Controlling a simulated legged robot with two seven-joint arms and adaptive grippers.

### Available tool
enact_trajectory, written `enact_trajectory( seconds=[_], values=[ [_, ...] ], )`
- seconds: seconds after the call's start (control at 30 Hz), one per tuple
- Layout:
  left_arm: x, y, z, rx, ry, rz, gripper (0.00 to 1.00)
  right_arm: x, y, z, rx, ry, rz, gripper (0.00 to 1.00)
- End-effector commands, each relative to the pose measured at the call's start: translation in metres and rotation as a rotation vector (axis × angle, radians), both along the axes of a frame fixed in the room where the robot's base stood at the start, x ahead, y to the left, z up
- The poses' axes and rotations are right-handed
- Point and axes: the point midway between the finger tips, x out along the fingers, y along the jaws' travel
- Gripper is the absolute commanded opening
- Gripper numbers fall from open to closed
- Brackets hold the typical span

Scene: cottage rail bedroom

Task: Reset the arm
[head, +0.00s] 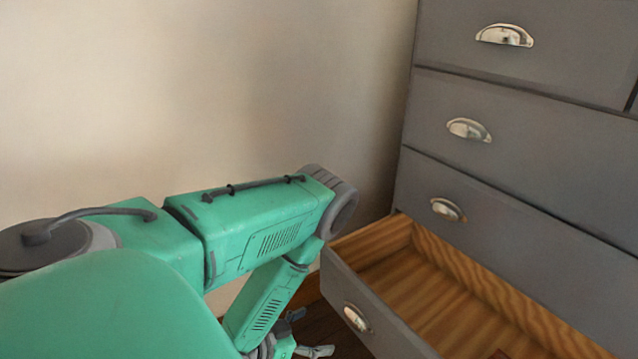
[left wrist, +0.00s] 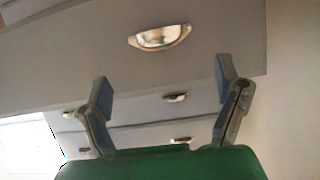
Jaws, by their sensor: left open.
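My left arm comes in from the left in the head view, and its forearm hangs down beside the open bottom drawer (head: 385,325). My left gripper (head: 305,335) shows only partly at the lower edge, left of the drawer front. In the left wrist view my left gripper (left wrist: 164,82) has its two fingers spread wide, with nothing between them. Beyond the fingers is a grey drawer front with a metal cup handle (left wrist: 160,37); the gripper is apart from that handle. My right gripper is not in view.
The grey dresser (head: 520,130) stands at the right, with closed drawers above the open one. The open drawer's wooden inside shows, with a small reddish-brown thing at the bottom picture edge. A bare beige wall (head: 200,100) is behind my arm.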

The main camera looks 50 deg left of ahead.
Motion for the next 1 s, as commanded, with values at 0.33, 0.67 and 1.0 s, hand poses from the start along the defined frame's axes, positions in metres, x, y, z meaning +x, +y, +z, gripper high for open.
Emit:
enact_trajectory(
  seconds=[0.33, 0.67, 1.0],
  values=[
    [0.0, 0.0, 0.0, 0.0, 0.0, 0.0, 0.84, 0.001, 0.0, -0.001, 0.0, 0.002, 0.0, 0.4],
    [0.006, -0.032, 0.006, -0.004, 0.189, -0.001, 0.84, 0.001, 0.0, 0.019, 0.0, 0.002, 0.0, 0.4],
    [-0.07, -0.105, 0.054, 0.043, 0.879, 0.005, 0.84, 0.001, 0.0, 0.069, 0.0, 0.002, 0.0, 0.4]
  ],
)
